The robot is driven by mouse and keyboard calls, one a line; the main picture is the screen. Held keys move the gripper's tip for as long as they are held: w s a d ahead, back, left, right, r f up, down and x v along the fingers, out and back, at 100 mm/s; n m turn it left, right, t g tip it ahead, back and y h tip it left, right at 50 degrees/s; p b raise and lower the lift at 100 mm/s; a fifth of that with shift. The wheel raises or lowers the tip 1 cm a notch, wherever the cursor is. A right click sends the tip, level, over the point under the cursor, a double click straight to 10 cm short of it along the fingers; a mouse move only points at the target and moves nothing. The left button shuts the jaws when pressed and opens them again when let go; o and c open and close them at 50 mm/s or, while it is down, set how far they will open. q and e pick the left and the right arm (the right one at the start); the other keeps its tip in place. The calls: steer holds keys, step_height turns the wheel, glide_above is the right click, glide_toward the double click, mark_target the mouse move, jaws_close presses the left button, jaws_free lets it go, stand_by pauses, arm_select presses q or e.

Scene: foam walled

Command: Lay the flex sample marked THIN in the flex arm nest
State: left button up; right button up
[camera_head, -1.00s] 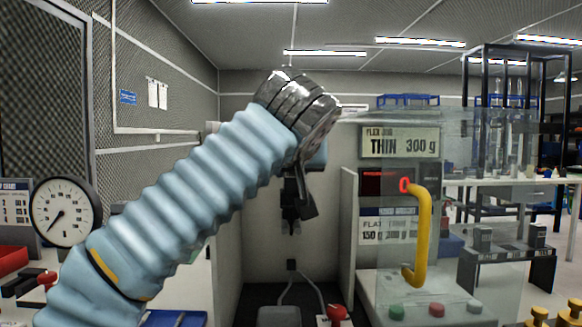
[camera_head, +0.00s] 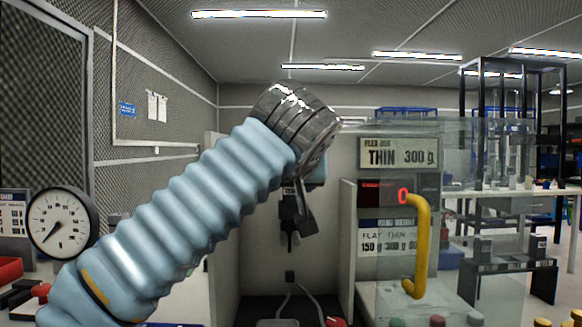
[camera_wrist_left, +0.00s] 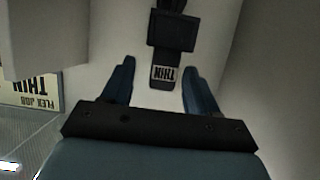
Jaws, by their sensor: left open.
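My left gripper (camera_head: 303,208) is in front of the grey back wall of the booth, at the end of a pale blue sleeved arm. The left wrist view shows its two fingers (camera_wrist_left: 158,68) apart, one on each side of a dark strip with a white THIN label (camera_wrist_left: 164,74). The label appears upside down there. The strip adjoins a black block (camera_wrist_left: 172,30); whether the fingers touch the strip cannot be told. In the head view a dark fitting (camera_head: 290,237) shows below the gripper, partly hidden by it. I cannot make out the nest clearly. My right gripper is not in view.
A sign reading THIN 300 g (camera_head: 398,152) stands right of the booth, above a red display (camera_head: 385,195). A clear panel with a yellow handle (camera_head: 421,245) is in front of it. A round dial (camera_head: 60,221) stands at left. Cables run below the fitting.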

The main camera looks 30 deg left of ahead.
arm_select(q)
steer(key=p+v, duration=0.1)
steer(key=v, duration=1.1)
steer(key=shift+s+r+p, duration=0.2)
steer(key=shift+s+p, duration=0.1)
steer(key=shift+p, duration=0.05)
steer(key=shift+d, duration=0.15)
